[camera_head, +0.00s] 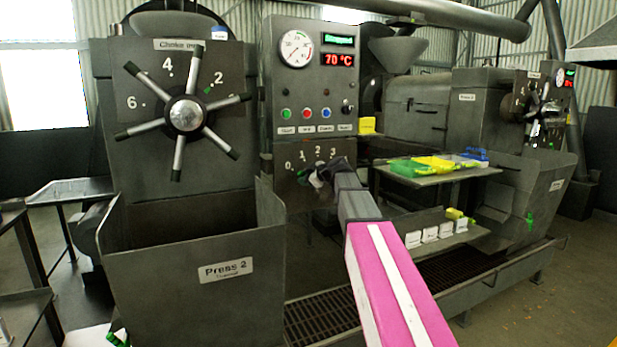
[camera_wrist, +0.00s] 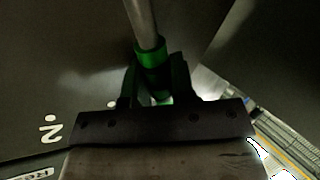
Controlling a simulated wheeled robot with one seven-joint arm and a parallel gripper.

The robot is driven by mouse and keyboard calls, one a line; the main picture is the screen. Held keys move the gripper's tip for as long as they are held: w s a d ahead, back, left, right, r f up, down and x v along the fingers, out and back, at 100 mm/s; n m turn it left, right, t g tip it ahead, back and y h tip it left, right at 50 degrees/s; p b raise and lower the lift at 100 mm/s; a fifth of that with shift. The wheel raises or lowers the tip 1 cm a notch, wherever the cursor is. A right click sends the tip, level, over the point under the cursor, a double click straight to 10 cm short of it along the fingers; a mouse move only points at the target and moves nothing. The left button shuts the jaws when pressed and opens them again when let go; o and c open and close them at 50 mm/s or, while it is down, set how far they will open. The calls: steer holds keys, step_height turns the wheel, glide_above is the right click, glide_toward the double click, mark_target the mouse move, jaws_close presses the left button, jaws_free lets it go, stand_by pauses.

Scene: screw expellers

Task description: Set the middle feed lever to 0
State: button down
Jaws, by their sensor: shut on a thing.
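The feed lever (camera_wrist: 142,20) shows in the wrist view as a round metal rod with a green collar (camera_wrist: 150,52). My gripper (camera_wrist: 157,85) is shut around it at the collar, one dark finger on each side. In the head view, my gripper (camera_head: 322,178) is at the feed panel (camera_head: 290,182) of Press 2, just below its 0, 1, 2, 3 marks. It hides the lever there, so I cannot tell which mark the lever points to. A "2" mark (camera_wrist: 49,128) with a dot lies left of my gripper in the wrist view.
A control box (camera_head: 313,95) with a gauge and buttons is above the panel. A spoked choke wheel (camera_head: 186,115) and an open hopper (camera_head: 205,285) are to the left. A shelf with coloured trays (camera_head: 435,164) and another press (camera_head: 478,100) are to the right.

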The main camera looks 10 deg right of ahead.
steer(key=shift+s+a+f, duration=0.1)
steer(key=shift+a+f, duration=0.15)
stand_by(0.3)
steer(key=c, duration=1)
jaws_free()
steer(key=v, duration=1)
steer(key=shift+s+d+r, duration=0.1)
steer(key=shift+s+r, duration=0.1)
steer(key=shift+s, duration=0.15)
